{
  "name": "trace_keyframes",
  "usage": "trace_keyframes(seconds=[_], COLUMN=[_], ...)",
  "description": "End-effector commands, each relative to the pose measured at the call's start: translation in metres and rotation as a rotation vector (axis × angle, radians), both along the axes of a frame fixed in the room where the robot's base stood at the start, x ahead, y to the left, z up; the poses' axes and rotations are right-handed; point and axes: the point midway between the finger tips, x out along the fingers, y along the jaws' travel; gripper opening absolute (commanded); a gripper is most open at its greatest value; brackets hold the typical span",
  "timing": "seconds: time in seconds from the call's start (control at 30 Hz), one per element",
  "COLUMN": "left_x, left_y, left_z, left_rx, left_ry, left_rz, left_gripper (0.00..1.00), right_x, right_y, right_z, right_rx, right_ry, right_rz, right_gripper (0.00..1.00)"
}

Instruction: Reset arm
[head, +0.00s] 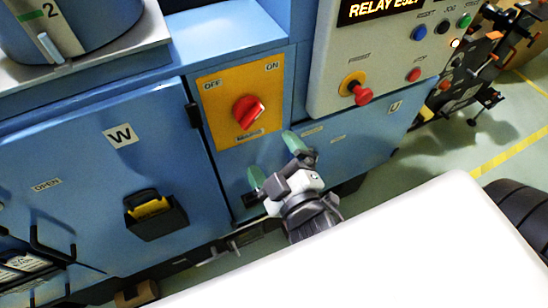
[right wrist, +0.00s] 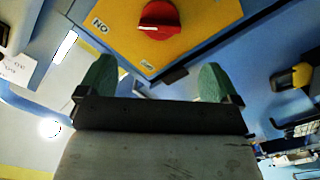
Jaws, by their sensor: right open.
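My right gripper (head: 272,160) is open and empty in front of the blue machine cabinet, a little below the yellow switch plate. Its two green fingertips are spread apart, and they also show in the right wrist view (right wrist: 158,78). The red rotary switch knob (head: 249,112) sits on the yellow plate (head: 224,88), which is marked OFF at upper left and ON at upper right. In the right wrist view the red knob (right wrist: 159,18) is beyond the fingertips, apart from them. My left gripper is not in view.
A grey control panel (head: 325,80) at upper right carries a red mushroom button (head: 362,95), smaller buttons and a lit display (head: 385,8). A cabinet door marked W has a black latch with yellow inside (head: 152,208). Open floor (head: 400,165) lies to the right.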

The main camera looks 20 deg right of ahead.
Motion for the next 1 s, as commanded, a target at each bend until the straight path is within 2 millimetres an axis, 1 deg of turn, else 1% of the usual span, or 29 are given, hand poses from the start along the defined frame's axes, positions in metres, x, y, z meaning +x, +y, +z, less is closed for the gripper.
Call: trace_keyframes(seconds=[0.47,0.53,0.57,0.6,0.67,0.77,0.8,0.87,0.9,0.97,1.0], left_x=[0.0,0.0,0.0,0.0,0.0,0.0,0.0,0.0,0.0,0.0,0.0], left_y=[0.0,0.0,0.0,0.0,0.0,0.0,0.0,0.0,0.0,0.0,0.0], left_z=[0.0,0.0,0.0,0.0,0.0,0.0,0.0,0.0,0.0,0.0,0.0], left_rx=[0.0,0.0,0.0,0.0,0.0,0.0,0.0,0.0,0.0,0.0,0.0], left_ry=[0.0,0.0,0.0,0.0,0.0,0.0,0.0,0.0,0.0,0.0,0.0], left_rz=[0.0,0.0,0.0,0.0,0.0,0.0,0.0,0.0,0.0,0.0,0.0], left_gripper=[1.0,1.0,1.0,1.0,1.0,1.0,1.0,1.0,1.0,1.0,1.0], right_x=[0.0,0.001,0.002,0.003,0.007,0.011,0.011,0.008,0.004,-0.005,-0.012], right_y=[0.0,0.001,0.002,0.005,0.011,0.023,0.028,0.032,0.033,0.033,0.032], right_z=[0.0,-0.004,-0.008,-0.017,-0.04,-0.099,-0.129,-0.175,-0.206,-0.251,-0.281], right_rx=[0.0,0.001,0.002,0.006,0.014,0.044,0.058,0.083,0.1,0.129,0.147], right_ry=[0.0,0.007,0.016,0.033,0.076,0.194,0.253,0.348,0.412,0.509,0.574], right_rz=[0.0,0.003,0.007,0.015,0.032,0.07,0.083,0.096,0.101,0.102,0.098], right_gripper=[0.94,0.94,0.94,0.94,0.94,0.94,0.94,0.94,0.94,0.94,0.94])
